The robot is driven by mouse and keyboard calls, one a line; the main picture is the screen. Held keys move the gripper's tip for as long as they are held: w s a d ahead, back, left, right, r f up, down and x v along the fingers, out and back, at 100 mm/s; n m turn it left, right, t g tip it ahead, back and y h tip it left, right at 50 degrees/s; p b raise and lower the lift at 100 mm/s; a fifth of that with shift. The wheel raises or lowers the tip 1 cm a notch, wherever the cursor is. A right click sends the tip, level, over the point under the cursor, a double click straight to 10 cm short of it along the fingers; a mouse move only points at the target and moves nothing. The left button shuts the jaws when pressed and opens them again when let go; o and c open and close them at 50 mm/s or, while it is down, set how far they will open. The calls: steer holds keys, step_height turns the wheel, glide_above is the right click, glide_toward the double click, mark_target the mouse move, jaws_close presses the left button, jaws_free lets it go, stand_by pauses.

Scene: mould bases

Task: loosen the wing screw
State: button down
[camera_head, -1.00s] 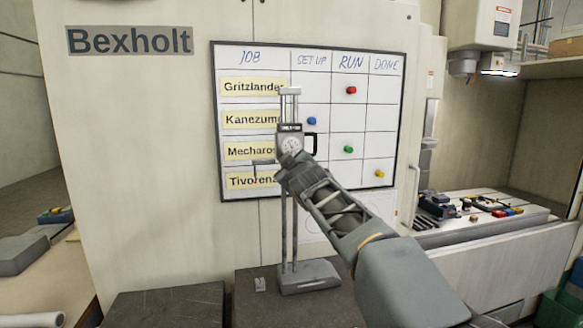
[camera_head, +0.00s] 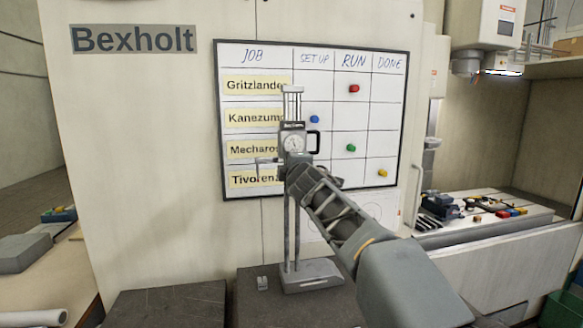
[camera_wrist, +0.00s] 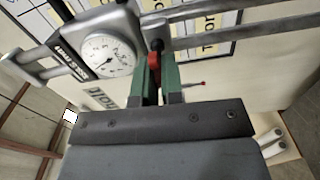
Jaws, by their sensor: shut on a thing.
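The height gauge (camera_head: 312,275) stands upright on a dark slab, with two vertical columns and a round dial (camera_head: 293,143) on its slider. In the wrist view the dial (camera_wrist: 105,56) is close, at the upper left. My gripper (camera_head: 290,172) is at the slider, just below the dial. In the wrist view my gripper's green fingers (camera_wrist: 155,76) are shut on a small red piece, the wing screw (camera_wrist: 153,61), beside the slider. Most of the screw is hidden between the fingers. In the head view my gripper and wrist hide the screw.
A job whiteboard (camera_head: 385,125) with coloured magnets hangs on the cabinet close behind the gauge. A thin red-tipped rod (camera_wrist: 200,85) sticks out just right of my fingers. A machine bed with tools (camera_head: 480,215) is at right.

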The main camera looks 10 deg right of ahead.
steer(key=shift+r+n, duration=0.1)
steer(key=shift+n, duration=0.3)
steer(key=c, duration=1.3)
jaws_free()
steer(key=shift+o, duration=0.2)
steer(key=s, duration=1.4)
steer(key=shift+w, duration=0.1)
